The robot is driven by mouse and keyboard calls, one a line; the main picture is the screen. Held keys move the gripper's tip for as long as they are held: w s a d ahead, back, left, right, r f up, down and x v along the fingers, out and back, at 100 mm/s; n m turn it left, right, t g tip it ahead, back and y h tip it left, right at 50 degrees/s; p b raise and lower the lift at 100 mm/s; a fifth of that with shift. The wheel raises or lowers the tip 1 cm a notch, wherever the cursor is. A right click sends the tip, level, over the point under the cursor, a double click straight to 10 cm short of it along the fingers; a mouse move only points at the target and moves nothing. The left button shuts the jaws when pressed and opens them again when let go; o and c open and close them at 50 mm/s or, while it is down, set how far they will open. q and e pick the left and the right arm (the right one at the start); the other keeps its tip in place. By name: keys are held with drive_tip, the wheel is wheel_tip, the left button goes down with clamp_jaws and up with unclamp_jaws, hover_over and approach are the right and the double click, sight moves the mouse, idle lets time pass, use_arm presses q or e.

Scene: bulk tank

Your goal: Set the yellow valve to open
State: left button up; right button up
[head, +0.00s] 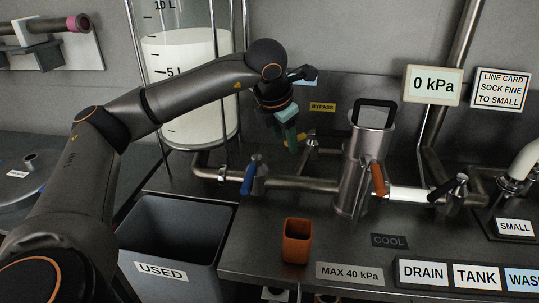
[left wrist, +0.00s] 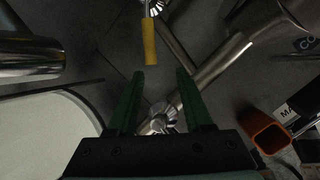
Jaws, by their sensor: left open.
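The yellow valve handle (left wrist: 150,42) shows in the left wrist view, hanging from a metal valve body at the top, just beyond my fingertips and a little left of the middle between them. In the head view only a small yellow part (head: 291,146) shows below my fingers, the rest being hidden. My left gripper (head: 287,131) is above the pipes with its green fingers pointing down. In the left wrist view its fingers (left wrist: 160,73) are apart, with nothing held between them. My right gripper is in neither view.
A blue valve handle (head: 249,178), an orange handle (head: 378,179) and a black handle (head: 443,189) sit on nearby pipes. A steel cylinder (head: 366,160) stands to the right. The glass tank (head: 190,90) is behind my arm. An orange cup (head: 297,241) stands in front.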

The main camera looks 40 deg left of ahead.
use_arm(q)
drive_tip(key=s+d, duration=0.2)
drive_tip(key=s, duration=0.6)
drive_tip(key=shift+s+d, duration=0.25)
drive_tip(key=shift+s, duration=0.15)
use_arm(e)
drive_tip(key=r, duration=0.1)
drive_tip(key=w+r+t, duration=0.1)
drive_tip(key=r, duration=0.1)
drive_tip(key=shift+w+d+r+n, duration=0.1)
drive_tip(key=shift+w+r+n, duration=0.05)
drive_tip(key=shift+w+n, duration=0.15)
